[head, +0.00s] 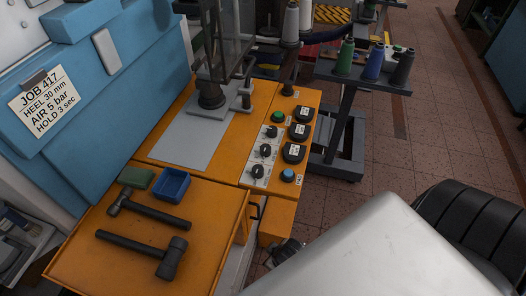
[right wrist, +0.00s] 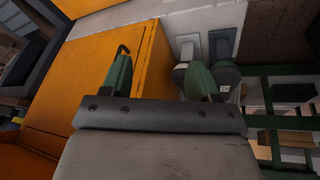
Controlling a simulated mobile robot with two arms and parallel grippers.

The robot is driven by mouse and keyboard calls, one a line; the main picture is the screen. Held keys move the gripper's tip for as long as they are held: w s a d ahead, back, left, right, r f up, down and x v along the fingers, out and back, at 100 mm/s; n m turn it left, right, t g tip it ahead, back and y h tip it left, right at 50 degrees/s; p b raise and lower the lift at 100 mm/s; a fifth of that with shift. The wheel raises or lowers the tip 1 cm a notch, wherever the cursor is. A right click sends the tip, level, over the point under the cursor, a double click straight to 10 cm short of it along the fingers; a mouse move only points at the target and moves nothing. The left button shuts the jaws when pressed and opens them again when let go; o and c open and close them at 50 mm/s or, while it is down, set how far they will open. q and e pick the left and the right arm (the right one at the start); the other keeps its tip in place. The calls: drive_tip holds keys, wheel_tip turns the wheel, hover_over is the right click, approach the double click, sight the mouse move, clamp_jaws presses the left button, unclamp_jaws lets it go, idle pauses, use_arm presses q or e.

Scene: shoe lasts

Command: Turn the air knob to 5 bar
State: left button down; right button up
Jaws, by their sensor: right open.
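The control panel (head: 250,176) on the orange machine table carries three black knobs in a row: a far knob (head: 271,131), a middle knob (head: 265,149) and a near knob (head: 258,170). Their labels and settings are too small to read, so I cannot tell which one is air. Three black gauges stand beside them, including the middle gauge (head: 299,131). A job card (head: 42,101) reads JOB 417, heel 30 mm, air 5 bar, hold 3 sec. My right gripper (right wrist: 161,65) is open and empty, below the panel near the orange cabinet. My left gripper is out of view.
A green button (head: 278,117) and a blue button (head: 288,175) flank the gauges. Two hammers, including the near hammer (head: 145,250), and a blue tray (head: 171,184) lie on the table. A thread-spool cart (head: 345,130) stands behind. My pale arm covers the lower right.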

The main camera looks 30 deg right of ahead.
drive_tip(key=w+r+n+t+b, duration=0.1)
drive_tip(key=w+r+t+b, duration=0.2)
drive_tip(key=r, duration=1.4)
drive_tip(key=w+a+r+n+t, duration=0.1)
drive_tip(key=w+r+n+t, duration=0.7)
drive_tip(key=w+r, duration=0.5)
drive_tip(key=w+a+r+n+t+y, duration=0.45)
drive_tip(key=a+r+n+y, duration=0.35)
drive_tip(key=n, duration=0.5)
drive_tip(key=n+g+h, duration=0.8)
drive_tip(key=n+g, duration=1.2)
drive_tip(key=n, duration=1.1)
approach(266, 147)
drive_tip(key=shift+s+t+p, duration=0.25)
drive_tip(key=shift+p, duration=0.05)
wheel_tip(266, 147, down, 10)
drive_tip(key=shift+f+p, duration=0.1)
drive_tip(key=shift+p, duration=0.7)
